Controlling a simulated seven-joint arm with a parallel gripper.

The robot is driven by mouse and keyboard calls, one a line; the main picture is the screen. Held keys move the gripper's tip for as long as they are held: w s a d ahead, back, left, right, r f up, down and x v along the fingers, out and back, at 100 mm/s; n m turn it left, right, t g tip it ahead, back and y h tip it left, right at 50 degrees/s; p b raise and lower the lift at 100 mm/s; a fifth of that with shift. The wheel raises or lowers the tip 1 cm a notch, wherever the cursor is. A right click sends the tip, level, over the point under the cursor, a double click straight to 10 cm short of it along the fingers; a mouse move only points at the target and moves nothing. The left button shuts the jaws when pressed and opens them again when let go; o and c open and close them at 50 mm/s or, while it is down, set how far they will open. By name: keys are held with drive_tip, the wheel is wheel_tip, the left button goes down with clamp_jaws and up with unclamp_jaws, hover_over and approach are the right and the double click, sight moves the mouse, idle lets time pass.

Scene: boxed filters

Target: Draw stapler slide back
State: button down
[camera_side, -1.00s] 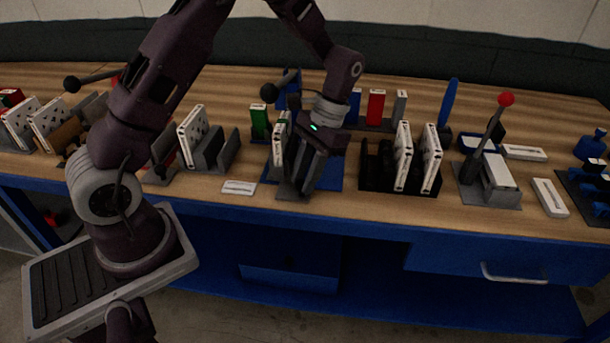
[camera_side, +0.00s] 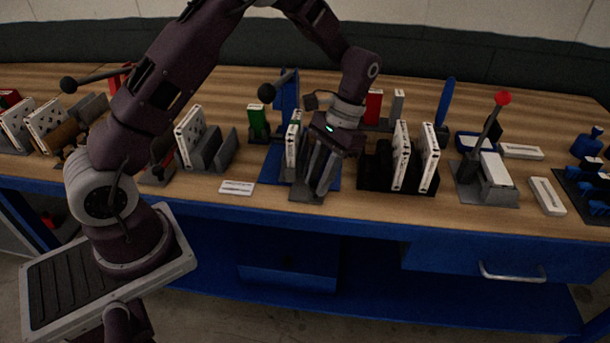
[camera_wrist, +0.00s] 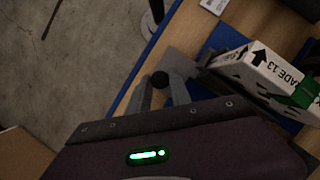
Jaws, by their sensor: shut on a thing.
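The stapler stands on a blue base (camera_side: 273,160) at the middle of the bench, with a blue upright (camera_side: 287,92) and a black-knobbed lever behind. Its grey slide (camera_side: 306,194) sits at the front edge of the base, below my fingers. My gripper (camera_side: 318,180) points down there, its jaws shut on the slide's black knob (camera_wrist: 160,79), which shows between the fingertips (camera_wrist: 160,86) in the wrist view. A white box with a green band (camera_wrist: 265,72) stands beside my gripper; it also shows in the side view (camera_side: 292,148). My fingers hide part of the slide.
A black rack (camera_side: 372,180) with white boxes stands close on the right. A grey press with a red-knobbed lever (camera_side: 502,98) is farther right. Grey holders (camera_side: 210,152) with a white box stand on the left. A white label plate (camera_side: 237,187) lies at the front edge.

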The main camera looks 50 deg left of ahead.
drive_tip(key=w+d, duration=0.5)
drive_tip(key=shift+w, duration=0.1)
drive_tip(key=c, duration=1.2)
unclamp_jaws()
drive_tip(key=shift+r, duration=0.1)
